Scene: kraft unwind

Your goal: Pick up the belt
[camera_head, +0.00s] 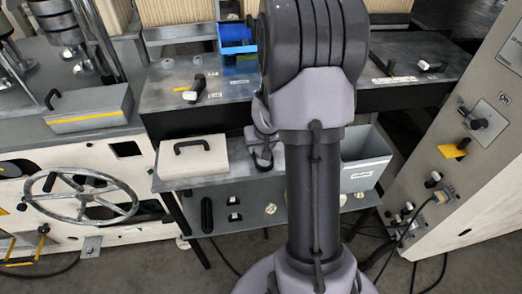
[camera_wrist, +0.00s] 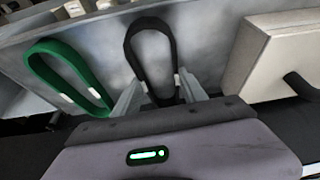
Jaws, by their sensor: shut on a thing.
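A black belt (camera_wrist: 131,50), a closed loop, stands out ahead of my gripper (camera_wrist: 160,93) in the wrist view, its near end between the two pale fingers. My gripper is shut on this near end. The belt lies over a grey metal surface; I cannot tell whether it touches it. A green belt (camera_wrist: 52,84) with white marks lies to the left, apart from my gripper. In the head view my arm hides most of the gripper and the belts.
A cream case (camera_head: 190,163) with a black handle stands left of my arm; it also shows in the wrist view (camera_wrist: 268,58). A grey bin (camera_head: 366,174) stands to the right. A worktop (camera_head: 225,92) with a blue item (camera_head: 237,36) lies above the shelf.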

